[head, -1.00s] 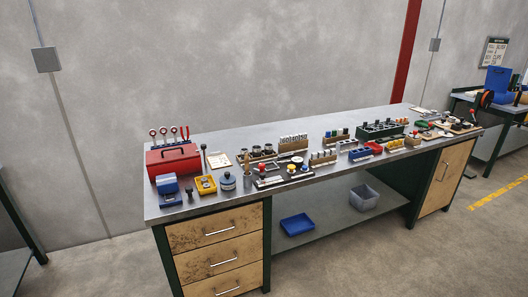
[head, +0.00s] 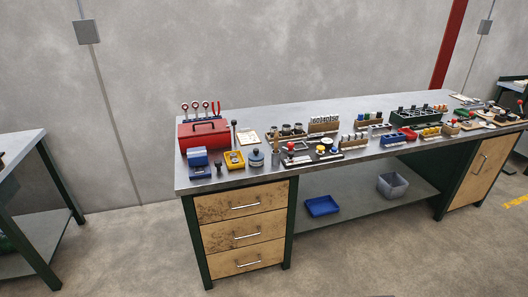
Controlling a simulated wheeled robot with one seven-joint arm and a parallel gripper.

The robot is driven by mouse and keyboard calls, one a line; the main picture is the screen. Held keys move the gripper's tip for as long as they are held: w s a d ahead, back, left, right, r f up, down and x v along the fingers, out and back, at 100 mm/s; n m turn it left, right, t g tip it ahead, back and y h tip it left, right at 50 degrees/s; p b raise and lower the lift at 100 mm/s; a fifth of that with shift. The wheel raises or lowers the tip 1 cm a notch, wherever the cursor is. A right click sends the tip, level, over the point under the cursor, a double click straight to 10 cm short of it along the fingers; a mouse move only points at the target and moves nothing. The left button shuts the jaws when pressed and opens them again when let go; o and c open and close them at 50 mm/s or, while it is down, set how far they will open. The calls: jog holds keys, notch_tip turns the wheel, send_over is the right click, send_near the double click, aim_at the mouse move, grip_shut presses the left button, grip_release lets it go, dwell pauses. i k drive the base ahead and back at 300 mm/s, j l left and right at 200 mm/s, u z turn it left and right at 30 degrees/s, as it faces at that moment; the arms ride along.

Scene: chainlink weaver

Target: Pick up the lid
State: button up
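I cannot single out a lid for certain at this distance. A small round grey-blue pot (head: 255,159) with a dark knob on top stands near the front left of the workbench (head: 222,180); its top may be a lid. Small round pieces, one with a yellow top (head: 320,149), stand on a board to its right. A red toolbox (head: 204,135) with a closed top and a handle sits at the bench's back left. My gripper is not in view.
A blue device (head: 198,163) and a yellow tray (head: 234,160) sit left of the pot. Racks and small parts crowd the bench to the right. A blue bin (head: 322,206) and grey bin (head: 392,185) are on the lower shelf. Another table (head: 20,160) stands left. The floor in front is clear.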

aim_at(256, 155)
jog(key=i+j+u, duration=0.2)
jog(key=i+u, duration=0.15)
jog(key=i, duration=0.3)
jog(key=i+u, duration=0.35)
jog(key=i, duration=0.3)
jog(key=i+l+u, duration=0.2)
jog(key=i+u, duration=0.15)
jog(key=i, duration=0.35)
